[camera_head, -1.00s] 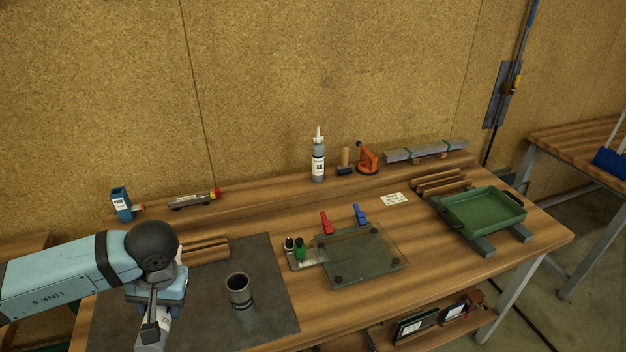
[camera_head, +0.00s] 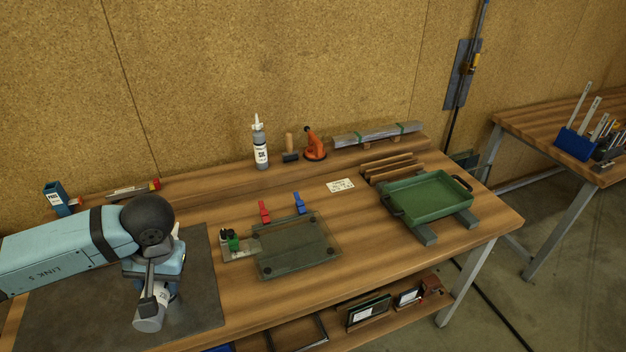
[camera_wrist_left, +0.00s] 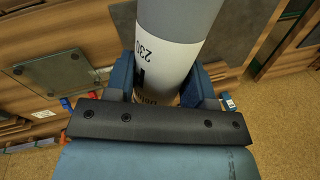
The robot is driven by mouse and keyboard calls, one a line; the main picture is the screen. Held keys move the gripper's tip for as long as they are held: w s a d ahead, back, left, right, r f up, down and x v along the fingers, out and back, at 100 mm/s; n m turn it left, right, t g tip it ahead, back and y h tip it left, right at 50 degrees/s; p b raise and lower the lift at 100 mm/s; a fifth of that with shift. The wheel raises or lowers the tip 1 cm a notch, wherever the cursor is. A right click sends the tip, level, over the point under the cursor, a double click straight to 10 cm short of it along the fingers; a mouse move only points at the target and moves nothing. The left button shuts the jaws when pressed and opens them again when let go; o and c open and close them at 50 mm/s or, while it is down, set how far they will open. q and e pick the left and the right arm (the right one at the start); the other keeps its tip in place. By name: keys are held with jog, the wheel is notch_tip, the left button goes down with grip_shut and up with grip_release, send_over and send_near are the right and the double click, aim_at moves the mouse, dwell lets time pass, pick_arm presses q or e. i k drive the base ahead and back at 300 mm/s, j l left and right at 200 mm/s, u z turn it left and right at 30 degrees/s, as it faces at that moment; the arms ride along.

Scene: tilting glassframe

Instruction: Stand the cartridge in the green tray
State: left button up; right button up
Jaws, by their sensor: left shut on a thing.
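The cartridge is a grey cylinder with a white label; my left gripper (camera_head: 158,285) is shut on it. In the head view the cartridge (camera_head: 149,316) hangs tilted below the gripper, over the dark mat. In the left wrist view the cartridge (camera_wrist_left: 172,50) sits between the two blue fingers, its label reading "230". The green tray (camera_head: 432,196) is empty and lies on two grey bars at the right of the bench, well away from the gripper. My right gripper is not in view.
A glass plate (camera_head: 297,247) with a small green-capped item (camera_head: 233,243) at its left lies mid-bench, with red and blue clamps behind. Wooden strips (camera_head: 390,167) lie behind the tray.

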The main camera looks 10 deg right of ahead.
aim_at(404, 207)
jog(key=i+l, duration=0.1)
jog(key=l, duration=0.35)
jog(key=i+l, duration=0.1)
jog(key=l, duration=0.35)
jog(key=i+l+z, duration=0.1)
jog(key=l, duration=0.35)
jog(key=i+l, duration=0.1)
jog(key=l, duration=0.4)
